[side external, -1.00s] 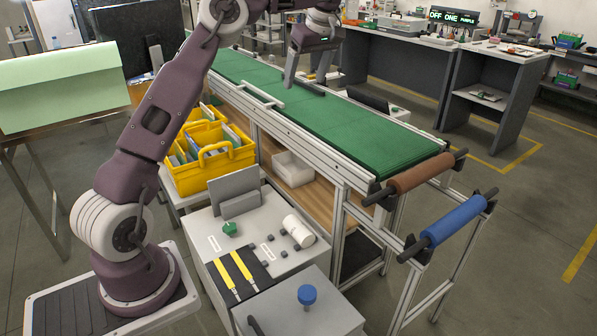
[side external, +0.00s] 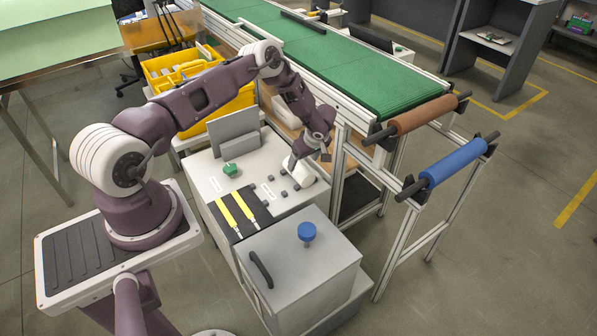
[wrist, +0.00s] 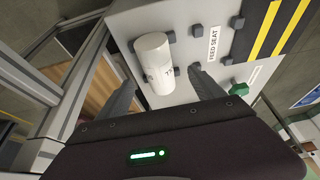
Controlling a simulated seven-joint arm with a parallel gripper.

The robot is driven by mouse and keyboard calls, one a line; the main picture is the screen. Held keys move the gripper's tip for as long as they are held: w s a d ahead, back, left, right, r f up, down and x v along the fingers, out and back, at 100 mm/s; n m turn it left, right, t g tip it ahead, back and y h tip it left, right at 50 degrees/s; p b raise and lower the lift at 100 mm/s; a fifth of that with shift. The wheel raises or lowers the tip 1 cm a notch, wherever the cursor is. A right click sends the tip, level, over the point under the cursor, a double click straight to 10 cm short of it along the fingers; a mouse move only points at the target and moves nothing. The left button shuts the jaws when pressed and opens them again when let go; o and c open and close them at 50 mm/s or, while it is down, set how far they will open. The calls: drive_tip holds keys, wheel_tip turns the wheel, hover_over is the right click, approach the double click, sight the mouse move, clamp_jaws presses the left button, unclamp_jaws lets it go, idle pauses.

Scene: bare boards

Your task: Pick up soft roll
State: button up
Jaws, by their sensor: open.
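A white roll (wrist: 152,55) with dark printing lies on the grey-white panel labelled FEED SEAT. It shows whole in the wrist view. In the side view the white roll (side external: 303,173) is partly hidden behind my gripper (side external: 312,157). In the wrist view my gripper (wrist: 162,76) is open, with one dark finger on each side of the roll's near end. No grip on the roll shows. I cannot tell how high the fingers are above the panel.
Small dark blocks and a green knob (side external: 230,169) sit on the panel near the roll. A grey box with a blue knob (side external: 307,232) stands in front. The conveyor frame and brown roller (side external: 423,113) are close on the right.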

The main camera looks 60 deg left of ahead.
sight(300, 166)
drive_tip(key=x, duration=0.7)
drive_tip(key=shift+w+a+f, duration=0.1)
drive_tip(key=shift+w+a, duration=0.15)
drive_tip(key=shift+a, duration=0.15)
clamp_jaws()
wheel_tip(300, 166, up, 9)
drive_tip(key=shift+r, duration=0.1)
drive_tip(key=s+f, duration=0.2)
drive_tip(key=s, duration=1)
drive_tip(key=shift+s, duration=0.3)
